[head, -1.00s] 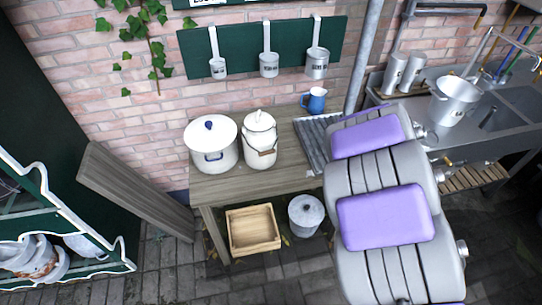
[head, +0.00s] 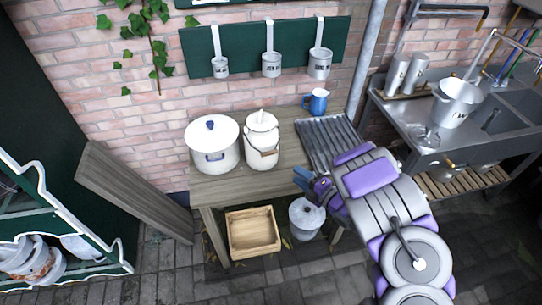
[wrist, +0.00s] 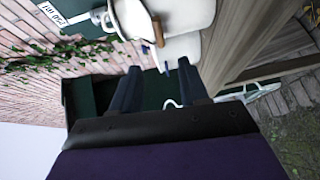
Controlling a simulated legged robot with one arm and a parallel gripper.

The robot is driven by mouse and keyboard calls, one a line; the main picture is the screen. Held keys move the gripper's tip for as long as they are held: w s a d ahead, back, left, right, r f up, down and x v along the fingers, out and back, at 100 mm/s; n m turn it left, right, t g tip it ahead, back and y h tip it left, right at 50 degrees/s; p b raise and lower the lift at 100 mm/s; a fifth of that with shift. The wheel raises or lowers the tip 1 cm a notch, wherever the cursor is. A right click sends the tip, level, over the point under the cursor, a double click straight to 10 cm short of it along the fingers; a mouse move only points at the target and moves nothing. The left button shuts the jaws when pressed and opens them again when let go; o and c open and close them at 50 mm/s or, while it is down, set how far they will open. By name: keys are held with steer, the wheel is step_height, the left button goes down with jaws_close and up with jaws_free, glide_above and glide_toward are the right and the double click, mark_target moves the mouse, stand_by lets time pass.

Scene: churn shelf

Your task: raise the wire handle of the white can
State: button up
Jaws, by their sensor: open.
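The white can (head: 261,144) stands upright on the wooden table (head: 245,186), with its lid on. Its wire handle (head: 266,153) hangs down against the front side, with a brown wooden grip. In the wrist view the can (wrist: 190,14) is at the top, and the wooden grip (wrist: 157,30) lies across its side. My gripper (head: 300,180) is at the table's front edge, right of and nearer than the can. In the wrist view its two dark fingers (wrist: 158,88) are apart with nothing between them; it does not touch the can.
A white lidded pot (head: 212,150) with blue handles stands just left of the can. A grey ribbed tray (head: 328,140) and a blue jug (head: 316,101) are to the right. Dippers (head: 271,65) hang on the wall behind. A wooden crate (head: 253,232) and a grey lidded pail (head: 305,216) are below.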

steer(key=b+x, duration=0.1)
steer(key=x, duration=1.3)
steer(key=shift+w+d+b, duration=0.3)
steer(key=shift+w, duration=0.1)
steer(key=shift+r, duration=0.15)
steer(key=shift+c, duration=0.2)
steer(key=shift+a, duration=0.35)
steer(key=c, duration=0.5)
steer(key=shift+d, duration=0.2)
jaws_close()
